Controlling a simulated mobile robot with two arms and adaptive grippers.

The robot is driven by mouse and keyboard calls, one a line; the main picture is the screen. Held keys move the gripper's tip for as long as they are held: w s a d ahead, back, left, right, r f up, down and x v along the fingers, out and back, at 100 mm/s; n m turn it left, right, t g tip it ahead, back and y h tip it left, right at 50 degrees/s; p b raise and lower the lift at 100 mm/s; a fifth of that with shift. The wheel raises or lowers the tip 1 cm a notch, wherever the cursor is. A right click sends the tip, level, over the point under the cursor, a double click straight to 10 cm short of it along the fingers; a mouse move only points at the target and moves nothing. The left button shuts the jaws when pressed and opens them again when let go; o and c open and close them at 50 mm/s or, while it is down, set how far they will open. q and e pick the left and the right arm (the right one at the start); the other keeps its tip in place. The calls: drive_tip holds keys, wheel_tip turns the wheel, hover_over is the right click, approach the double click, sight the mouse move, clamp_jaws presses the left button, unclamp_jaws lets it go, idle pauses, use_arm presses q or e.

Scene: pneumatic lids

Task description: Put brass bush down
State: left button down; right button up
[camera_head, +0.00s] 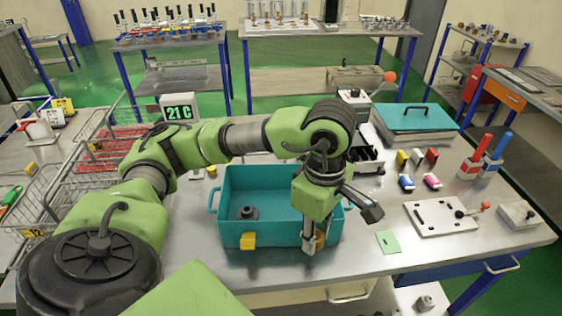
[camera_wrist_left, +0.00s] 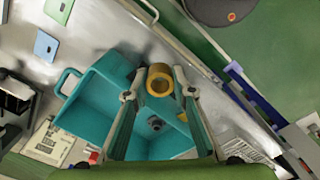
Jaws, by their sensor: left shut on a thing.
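My left gripper (camera_head: 313,244) points down at the front right of a teal crate (camera_head: 272,235). It is shut on a brass bush (camera_head: 321,240), which is partly hidden by a finger in the head view. I cannot tell how high the bush is above the table. My right gripper is not in view.
A dark flanged part (camera_head: 245,213) lies in the crate, and a yellow clip (camera_head: 248,240) is at its front wall. A green card (camera_head: 388,242) and a slotted plate (camera_head: 440,216) lie to the right. A wire basket (camera_head: 50,195) stands left.

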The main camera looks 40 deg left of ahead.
use_arm(q)
drive_tip(key=n, duration=0.3)
drive_tip(key=a+n, duration=0.1)
drive_tip(key=n, duration=0.3)
drive_tip(key=shift+w+a+r+n, duration=0.15)
drive_tip(key=shift+a+n, duration=0.05)
drive_tip(key=shift+n, duration=0.1)
drive_tip(key=w+a+f+n+p, duration=0.1)
drive_tip(key=w+a+f+n, duration=0.1)
drive_tip(key=n, duration=0.5)
drive_tip(key=w+a+f+n+p, duration=0.1)
drive_tip(key=w+a+f+n, duration=0.2)
drive_tip(key=w+n, duration=0.3)
drive_tip(key=w+a+f+n+p, duration=0.1)
drive_tip(key=w+a+f+n, duration=0.2)
drive_tip(key=w+n, duration=0.2)
drive_tip(key=shift+a+n, duration=0.2)
drive_tip(key=shift+n, duration=0.7)
drive_tip(key=shift+a+n, duration=0.15)
drive_tip(key=shift+n, duration=0.75)
drive_tip(key=shift+w+a+f+p, duration=0.15)
drive_tip(key=shift+w+f+p, duration=0.25)
drive_tip(key=shift+f, duration=0.1)
wheel_tip(320, 180, down, 2)
drive_tip(key=shift+f+p, duration=0.1)
drive_tip(key=shift+p, duration=0.7)
drive_tip(key=shift+f, duration=0.3)
